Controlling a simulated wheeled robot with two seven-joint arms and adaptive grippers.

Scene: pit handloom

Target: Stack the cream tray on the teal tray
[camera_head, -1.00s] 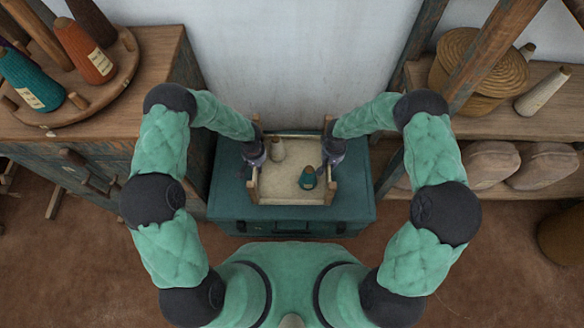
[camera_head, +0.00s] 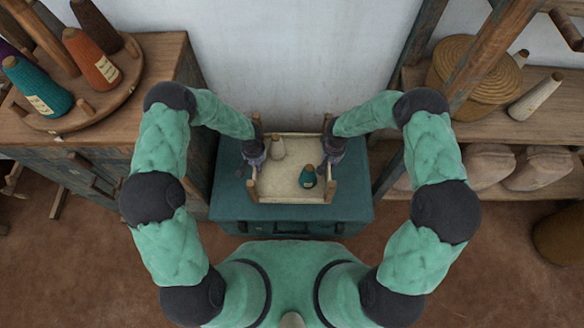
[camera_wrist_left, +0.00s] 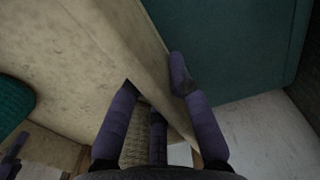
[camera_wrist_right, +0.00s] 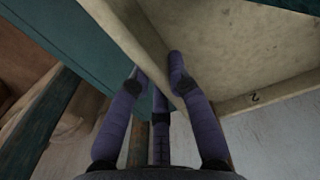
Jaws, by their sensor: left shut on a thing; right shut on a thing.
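A cream, open-topped wooden tray (camera_head: 288,188) with short corner posts is in the middle of the head view, in front of or over a teal chest. A cream cone (camera_head: 277,149) and a teal cone (camera_head: 307,177) stand in it. My left gripper (camera_head: 254,154) is shut on its left wall, and my right gripper (camera_head: 332,152) on its right wall. In each wrist view the fingers straddle the tray wall: left (camera_wrist_left: 152,76), right (camera_wrist_right: 156,70). I cannot make out a separate teal tray; the tray's underside is hidden.
The teal chest (camera_head: 230,212) stands below the tray. A wooden cabinet (camera_head: 150,70) with several yarn cones is at left. A shelf (camera_head: 500,130) at right holds a woven basket (camera_head: 470,75) and a pale cone (camera_head: 535,97). A white wall (camera_head: 300,60) is behind.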

